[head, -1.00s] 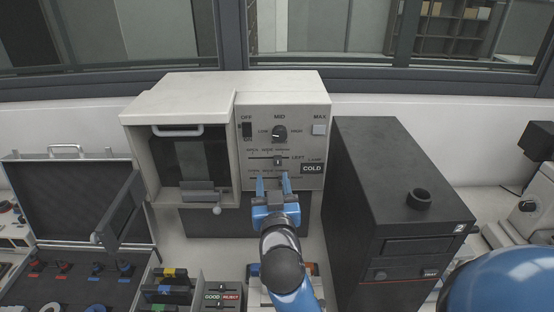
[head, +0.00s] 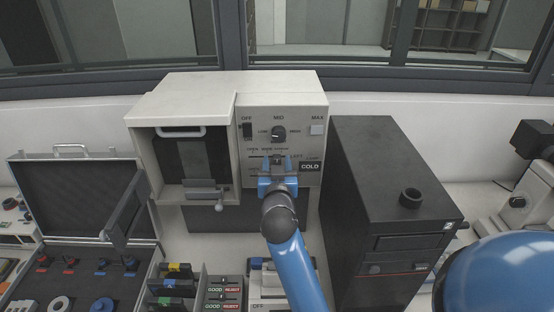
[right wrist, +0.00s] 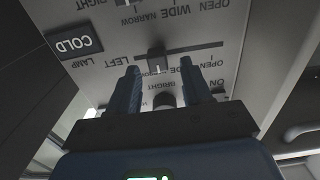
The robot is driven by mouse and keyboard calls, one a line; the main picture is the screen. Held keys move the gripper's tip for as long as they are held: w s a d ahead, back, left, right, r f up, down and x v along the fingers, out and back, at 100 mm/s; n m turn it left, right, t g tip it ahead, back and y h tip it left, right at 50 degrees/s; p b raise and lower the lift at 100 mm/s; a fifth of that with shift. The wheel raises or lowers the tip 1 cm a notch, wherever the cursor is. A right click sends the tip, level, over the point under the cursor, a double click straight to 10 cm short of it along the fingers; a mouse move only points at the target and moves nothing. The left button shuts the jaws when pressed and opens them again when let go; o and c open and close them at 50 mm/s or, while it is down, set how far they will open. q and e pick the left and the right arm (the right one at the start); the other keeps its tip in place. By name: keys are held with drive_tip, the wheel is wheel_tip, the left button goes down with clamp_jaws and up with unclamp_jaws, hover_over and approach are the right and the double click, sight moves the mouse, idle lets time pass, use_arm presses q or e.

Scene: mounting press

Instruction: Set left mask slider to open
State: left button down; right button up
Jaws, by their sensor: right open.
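The left mask slider is a horizontal slot on the light grey press panel (head: 313,140), labelled OPEN, WIDE and NARROW. In the right wrist view, where the lettering is upside down, its small knob (right wrist: 158,57) sits near the NARROW end, away from OPEN. My right gripper (right wrist: 163,78) is open, its two blue fingers on either side of the knob's line; I cannot tell whether they touch it. My left gripper is not in view.
The dial (head: 279,132) and black switch (head: 247,130) are above the slider, and the COLD lamp display (head: 310,166) is to its right. A second slider (right wrist: 125,5) lies beyond in the wrist view. A black cabinet (head: 385,190) stands right of the press.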

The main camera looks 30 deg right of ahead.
drive_tip(key=shift+w+d+f, duration=0.1)
drive_tip(key=shift+w+d, duration=0.15)
drive_tip(key=shift+w, duration=0.15)
clamp_jaws()
drive_tip(key=shift+a, duration=0.1)
